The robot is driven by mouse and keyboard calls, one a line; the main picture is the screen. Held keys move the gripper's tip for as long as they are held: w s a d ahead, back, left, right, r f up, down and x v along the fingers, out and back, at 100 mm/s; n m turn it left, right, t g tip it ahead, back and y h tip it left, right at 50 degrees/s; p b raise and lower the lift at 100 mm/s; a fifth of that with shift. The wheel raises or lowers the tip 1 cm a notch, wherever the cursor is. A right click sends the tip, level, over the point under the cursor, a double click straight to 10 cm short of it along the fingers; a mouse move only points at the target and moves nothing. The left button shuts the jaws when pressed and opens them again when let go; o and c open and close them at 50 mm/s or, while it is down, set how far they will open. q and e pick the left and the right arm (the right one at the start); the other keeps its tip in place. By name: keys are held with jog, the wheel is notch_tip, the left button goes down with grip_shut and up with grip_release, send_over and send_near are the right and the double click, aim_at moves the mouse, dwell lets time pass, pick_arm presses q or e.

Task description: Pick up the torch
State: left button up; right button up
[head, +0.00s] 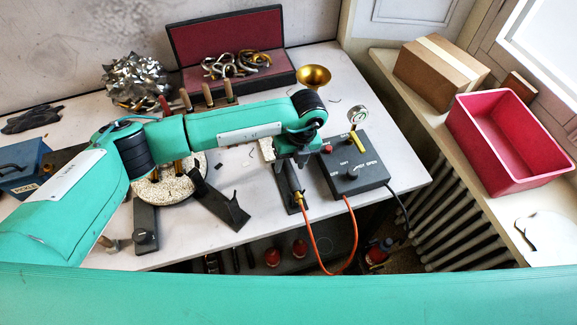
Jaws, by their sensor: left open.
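The torch shows only in part: its brass end (299,199) sits at the near end of a dark narrow rest (287,186), with an orange hose (316,250) running from it. My left gripper (291,164) points down over the far end of this rest and hides what lies beneath it. The gripper is open; I cannot tell whether its fingers are around the torch or above it. My right gripper is out of view.
A black control box (355,178) with a gauge (358,115) stands close to the right of the gripper. A round speckled plate (165,190) and dark supports lie to the left. A pink bin (510,140) stands on the right ledge. The hose hangs over the front edge.

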aim_at(289, 167)
pick_arm(q)
jog(key=f, duration=0.1)
jog(key=f+p, duration=0.1)
jog(key=f, duration=0.1)
jog(key=shift+s+a, duration=0.15)
jog(key=shift+a, duration=0.15)
jog(key=shift+f, duration=0.15)
jog(key=c, duration=1)
jog(key=shift+c, duration=0.2)
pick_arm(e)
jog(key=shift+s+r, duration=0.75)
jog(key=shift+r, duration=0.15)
